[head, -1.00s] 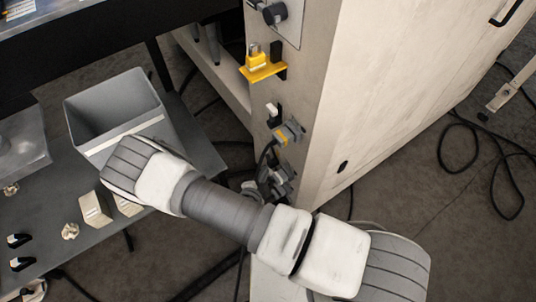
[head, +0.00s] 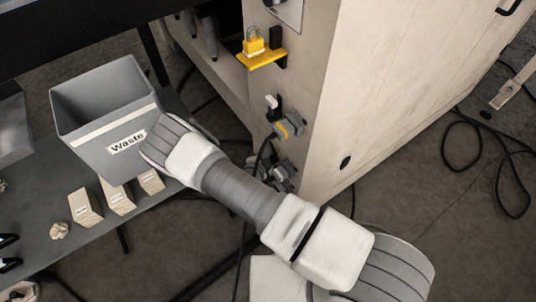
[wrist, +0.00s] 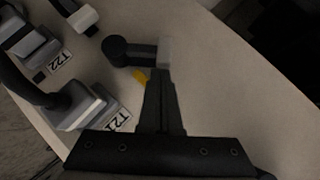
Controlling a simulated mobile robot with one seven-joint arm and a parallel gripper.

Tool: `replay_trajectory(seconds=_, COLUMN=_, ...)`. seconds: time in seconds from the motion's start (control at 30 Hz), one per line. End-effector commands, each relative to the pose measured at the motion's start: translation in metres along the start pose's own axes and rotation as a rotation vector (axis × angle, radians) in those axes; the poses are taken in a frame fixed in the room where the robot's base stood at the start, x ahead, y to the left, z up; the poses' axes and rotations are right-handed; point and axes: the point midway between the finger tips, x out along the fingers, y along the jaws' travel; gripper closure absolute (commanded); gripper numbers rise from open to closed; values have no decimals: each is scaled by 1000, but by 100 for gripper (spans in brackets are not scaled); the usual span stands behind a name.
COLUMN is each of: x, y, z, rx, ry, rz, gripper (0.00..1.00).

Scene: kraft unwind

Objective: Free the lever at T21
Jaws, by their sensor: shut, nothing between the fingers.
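In the wrist view, the T21 label (wrist: 118,121) sits beside a grey connector (wrist: 78,108) with a dark cable. Above and right of it is a lever (wrist: 140,52) with a round black pivot, a dark bar pointing right and a pale tip. My gripper (wrist: 161,76) is shut and empty. Its fingertips are just below the lever's pale tip in the picture; I cannot tell whether they touch. A small yellow piece (wrist: 140,77) shows left of the fingers. In the head view my arm hides the gripper and the lower connectors partly.
A T22 connector (wrist: 31,42) and a white-tipped lever (wrist: 82,18) are at upper left in the wrist view. In the head view, a yellow padlock (head: 253,43) stands on a yellow shelf (head: 268,60). A grey waste bin (head: 80,125) and small boxes (head: 86,208) are left.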

Motion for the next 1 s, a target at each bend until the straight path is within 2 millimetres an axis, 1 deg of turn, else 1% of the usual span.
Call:
replay_trajectory(seconds=0.37, x=1, y=-3, z=1, rx=-19, ry=3, rz=20, gripper=100)
replay_trajectory(seconds=0.53, x=6, y=-8, z=7, rx=-85, ry=0, rz=86, gripper=100)
replay_trajectory(seconds=0.7, x=18, y=-14, z=20, rx=-96, ry=-2, rz=96, gripper=100)
replay_trajectory(seconds=1.0, x=20, y=-15, z=20, rx=-96, ry=-1, rz=96, gripper=100)
